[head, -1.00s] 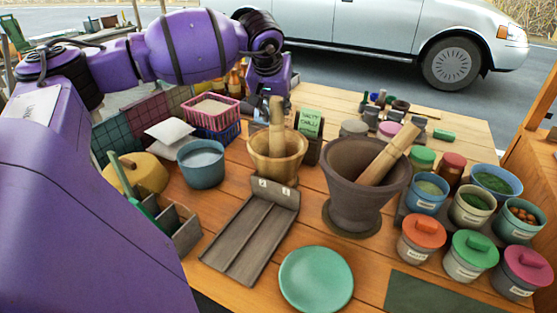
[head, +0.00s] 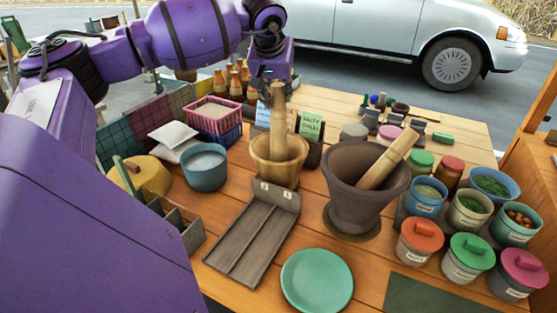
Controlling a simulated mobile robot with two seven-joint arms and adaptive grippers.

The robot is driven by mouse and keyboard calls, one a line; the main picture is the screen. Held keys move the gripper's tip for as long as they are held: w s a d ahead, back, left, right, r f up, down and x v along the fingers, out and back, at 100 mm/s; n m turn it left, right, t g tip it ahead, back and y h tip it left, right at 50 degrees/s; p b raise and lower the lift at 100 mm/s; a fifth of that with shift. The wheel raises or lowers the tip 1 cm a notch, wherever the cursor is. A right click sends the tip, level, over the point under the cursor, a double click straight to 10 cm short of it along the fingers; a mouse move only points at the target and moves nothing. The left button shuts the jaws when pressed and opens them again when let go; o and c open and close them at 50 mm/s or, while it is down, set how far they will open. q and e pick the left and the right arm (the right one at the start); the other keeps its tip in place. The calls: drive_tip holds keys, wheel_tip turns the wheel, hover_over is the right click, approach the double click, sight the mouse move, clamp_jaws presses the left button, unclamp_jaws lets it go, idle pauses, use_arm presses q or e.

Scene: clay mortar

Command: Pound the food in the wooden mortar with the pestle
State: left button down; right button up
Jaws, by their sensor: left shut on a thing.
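The light wooden mortar (head: 278,175) stands upright at mid-table behind a grey tray. A wooden pestle (head: 278,125) stands almost upright, its lower end inside that mortar's mouth. My left gripper (head: 268,88) comes from behind and is shut on the upper part of the pestle. Its fingers are small and dark, partly hidden. The food inside the wooden mortar cannot be made out. A larger dark clay mortar (head: 350,205) stands to the right, with another pestle (head: 388,158) leaning in it. My right gripper is not in view.
A blue bowl (head: 204,170) and baskets (head: 215,115) stand left of the wooden mortar. A card stand (head: 311,128) is close behind it. The grey tray (head: 252,235) and a green plate (head: 317,278) lie in front. Several lidded jars (head: 420,240) crowd the right.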

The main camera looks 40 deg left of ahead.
sight(278, 111)
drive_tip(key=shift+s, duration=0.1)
use_arm(q)
drive_tip(key=shift+f, duration=0.1)
wheel_tip(278, 111, down, 5)
drive_tip(key=shift+f+b, duration=0.15)
drive_tip(key=shift+b, duration=1.05)
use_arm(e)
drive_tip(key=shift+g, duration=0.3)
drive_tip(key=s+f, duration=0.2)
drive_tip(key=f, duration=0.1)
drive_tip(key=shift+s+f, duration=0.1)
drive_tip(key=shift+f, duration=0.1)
use_arm(q)
drive_tip(key=shift+w, duration=0.1)
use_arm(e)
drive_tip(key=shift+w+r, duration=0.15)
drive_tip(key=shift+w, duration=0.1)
